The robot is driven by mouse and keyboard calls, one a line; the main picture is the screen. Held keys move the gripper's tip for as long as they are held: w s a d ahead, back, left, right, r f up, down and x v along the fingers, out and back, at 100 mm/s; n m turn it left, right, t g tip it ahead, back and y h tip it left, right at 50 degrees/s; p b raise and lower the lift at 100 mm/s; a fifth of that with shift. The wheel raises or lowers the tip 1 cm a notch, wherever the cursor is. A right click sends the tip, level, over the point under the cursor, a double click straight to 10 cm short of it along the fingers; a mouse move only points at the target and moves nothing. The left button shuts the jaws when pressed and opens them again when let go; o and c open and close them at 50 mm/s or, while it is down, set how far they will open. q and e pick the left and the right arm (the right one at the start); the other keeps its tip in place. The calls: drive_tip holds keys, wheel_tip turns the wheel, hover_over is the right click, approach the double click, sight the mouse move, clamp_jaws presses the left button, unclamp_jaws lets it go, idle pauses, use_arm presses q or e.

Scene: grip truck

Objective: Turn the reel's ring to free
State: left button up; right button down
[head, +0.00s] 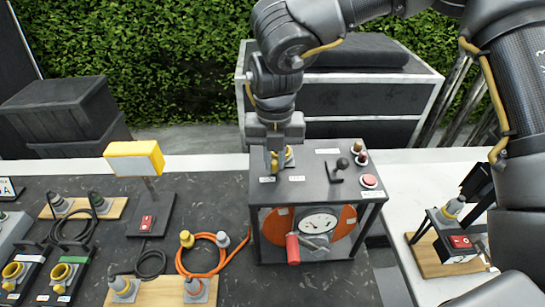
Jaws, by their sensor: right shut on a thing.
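The reel (347,224) is an orange drum inside a dark open frame with a flat grey top (318,187). Its yellow ring (289,155) stands at the left part of that top and is partly hidden by my gripper. Two small white labels sit in front of the ring; I cannot read them. My right gripper (277,163) comes down from above and is shut on the ring. Which way the ring points is hidden. My left gripper is out of view.
The top also carries a black lever (338,170) and a red button (369,181). A red crank handle (293,249) sticks out in front. A yellow box on a post (134,158), an orange cable (207,272) and sockets are at left. A red switch unit (460,242) is at right.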

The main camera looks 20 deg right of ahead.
drive_tip(key=n, duration=0.1)
drive_tip(key=d+n, duration=0.1)
drive_tip(key=n, duration=0.2)
drive_tip(key=shift+s+d, duration=0.3)
drive_tip(key=shift+d, duration=0.05)
drive_tip(key=shift+d+n, duration=0.55)
drive_tip(key=shift+n, duration=0.7)
drive_tip(key=shift+d+n, duration=0.5)
drive_tip(key=shift+n, duration=0.75)
drive_tip(key=c, duration=1.4)
unclamp_jaws()
drive_tip(key=shift+r, duration=0.15)
wheel_tip(320, 180, up, 10)
drive_tip(key=shift+r+b, duration=0.25)
drive_tip(key=shift+b, duration=0.85)
